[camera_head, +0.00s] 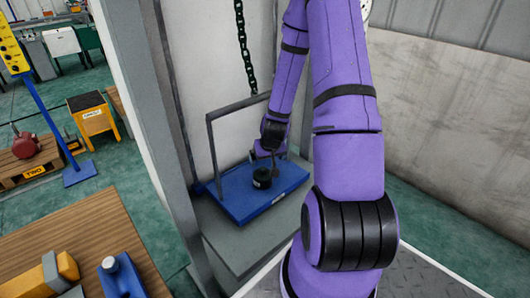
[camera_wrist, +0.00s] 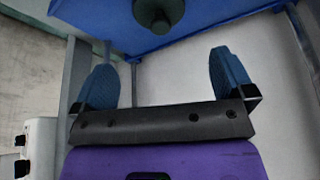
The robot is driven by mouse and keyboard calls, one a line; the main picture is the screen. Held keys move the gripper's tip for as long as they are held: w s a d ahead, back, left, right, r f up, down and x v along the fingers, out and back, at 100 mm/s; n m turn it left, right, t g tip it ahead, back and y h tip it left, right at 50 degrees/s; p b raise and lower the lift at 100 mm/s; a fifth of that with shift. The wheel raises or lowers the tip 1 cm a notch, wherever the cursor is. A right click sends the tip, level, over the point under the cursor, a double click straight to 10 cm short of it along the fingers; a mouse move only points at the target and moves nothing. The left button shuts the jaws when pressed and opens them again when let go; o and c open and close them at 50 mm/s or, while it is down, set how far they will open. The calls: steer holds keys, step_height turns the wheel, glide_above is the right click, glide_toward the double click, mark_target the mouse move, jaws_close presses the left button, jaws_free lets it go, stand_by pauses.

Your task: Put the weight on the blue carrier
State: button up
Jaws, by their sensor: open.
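The weight (camera_head: 262,181), a dark round block with a knob on top, stands upright on the blue carrier (camera_head: 236,205), near the middle of its plate. The carrier is a flat blue platform with a grey upright frame. My gripper (camera_head: 270,150) is just above and behind the weight, partly hidden by my arm. In the wrist view my gripper (camera_wrist: 162,62) is open, with nothing between its two blue fingers. The weight (camera_wrist: 158,14) shows beyond the fingertips at the top edge, apart from them, against the blue carrier (camera_wrist: 90,17).
A dark chain (camera_head: 245,48) hangs above the carrier. A grey post (camera_head: 172,110) stands to its left, and a grey ledge (camera_head: 235,250) lies beneath. A wooden table (camera_head: 75,235) at lower left bears a blue piece (camera_head: 120,280) and a yellow piece (camera_head: 45,277).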

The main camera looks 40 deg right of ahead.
steer(key=a+r+n, duration=0.1)
steer(key=a+r, duration=0.4)
steer(key=r, duration=0.3)
steer(key=s+a+r+n+t+y, duration=0.1)
steer(key=a+r, duration=0.3)
steer(key=r, duration=0.5)
steer(key=a+r+n, duration=0.1)
steer(key=a+r, duration=0.4)
steer(key=r, duration=0.3)
steer(key=s+a+r, duration=0.3)
steer(key=s+r, duration=0.1)
steer(key=s, duration=0.2)
steer(key=s+a+r+n, duration=0.1)
steer(key=s+a+r, duration=0.2)
steer(key=s+r, duration=0.2)
steer(key=s+a+r+n+y, duration=0.1)
steer(key=s+a+r, duration=0.1)
steer(key=s+r, duration=0.3)
steer(key=s, duration=0.3)
steer(key=shift+a, duration=0.4)
steer(key=shift+w, duration=0.1)
